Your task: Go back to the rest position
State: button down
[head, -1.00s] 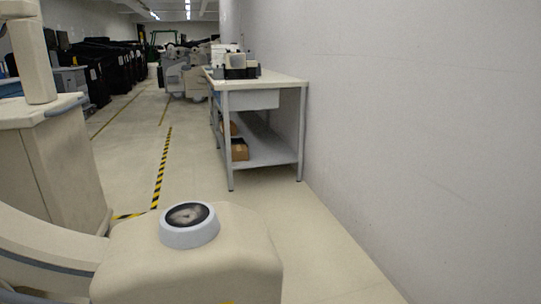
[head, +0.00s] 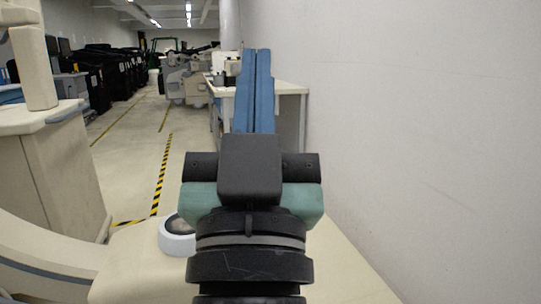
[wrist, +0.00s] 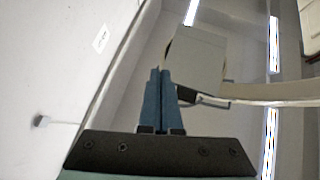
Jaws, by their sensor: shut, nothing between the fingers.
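My gripper (head: 257,52) stands in the middle of the head view, raised and pointing forward and up. Its two long blue fingers lie side by side, shut, with nothing between them. In the wrist view my gripper (wrist: 160,72) also shows with its blue fingers together. It appears clear of all surfaces. It hides part of the white-topped table behind it and part of the round grey-rimmed disc (head: 178,238) on the beige machine part below.
The white-topped table (head: 290,88) stands against the plain wall (head: 430,130) on the right. A beige machine (head: 50,170) is close on the left. Dark covered carts (head: 115,78) line the far left. Floor with yellow-black tape (head: 163,175) is open between.

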jog(key=s+d+r+t, duration=0.1)
jog(key=s+r, duration=0.4)
notch_tip(320, 180, up, 34)
jog(key=p, duration=3.4)
jog(key=shift+w+f, duration=0.15)
jog(key=shift+f, duration=0.1)
